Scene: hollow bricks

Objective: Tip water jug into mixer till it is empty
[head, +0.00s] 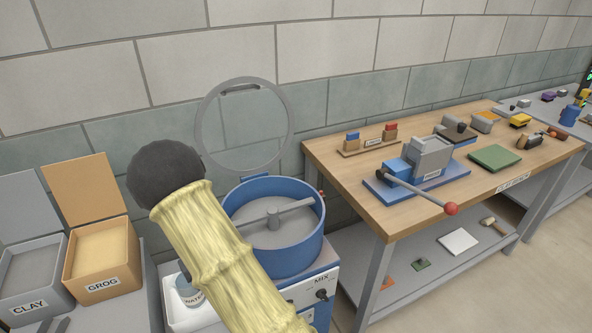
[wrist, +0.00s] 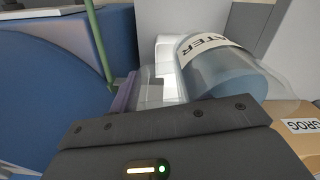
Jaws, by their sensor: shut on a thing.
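The water jug (wrist: 230,68) is clear, with a white label and blue-grey water visible inside. In the wrist view my gripper (wrist: 155,92) is shut on the jug at its near side. The exact contact is partly hidden. In the head view the jug (head: 190,291) shows beside my sleeved arm, at the white stand, left of the mixer; my arm hides much of it and my gripper. The mixer (head: 314,235) is a blue open drum with a grey mixing bar. Its blue wall (wrist: 45,105) also fills the left of the wrist view.
The mixer's round clear lid (head: 245,125) stands raised behind the drum. Open clay (head: 33,279) and grog (head: 101,281) bins are at left. A wooden workbench (head: 340,183) with a press (head: 428,160) is at right. My arm crosses in front of the drum.

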